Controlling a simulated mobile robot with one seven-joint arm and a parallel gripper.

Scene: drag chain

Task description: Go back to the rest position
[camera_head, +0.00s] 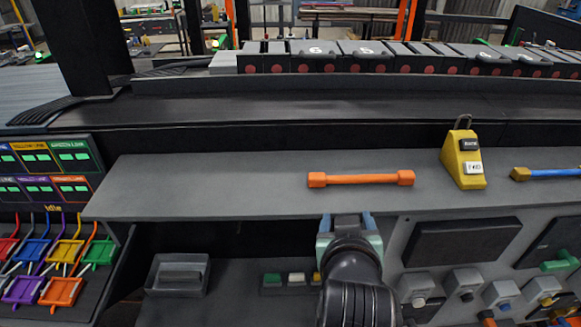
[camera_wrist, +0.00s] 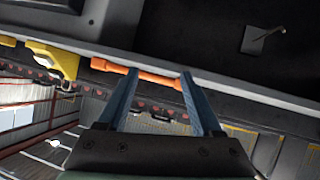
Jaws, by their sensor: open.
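My gripper (camera_head: 347,222) is in the lower middle of the head view, just in front of the grey shelf (camera_head: 200,185). In the wrist view my gripper (camera_wrist: 160,75) shows two blue fingers spread apart with nothing held between them. An orange bar (camera_head: 361,179) with thicker ends lies on the shelf, beyond my gripper. In the wrist view the orange bar (camera_wrist: 150,75) appears behind the fingertips; whether they touch it is unclear there, but the head view shows them apart.
A yellow block (camera_head: 464,160) stands on the shelf to the right, near a blue bar with a yellow end (camera_head: 550,173). A grey tray (camera_head: 179,274) and small buttons (camera_head: 296,279) sit below the shelf. Coloured hooks (camera_head: 62,255) are at left. The shelf's left part is clear.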

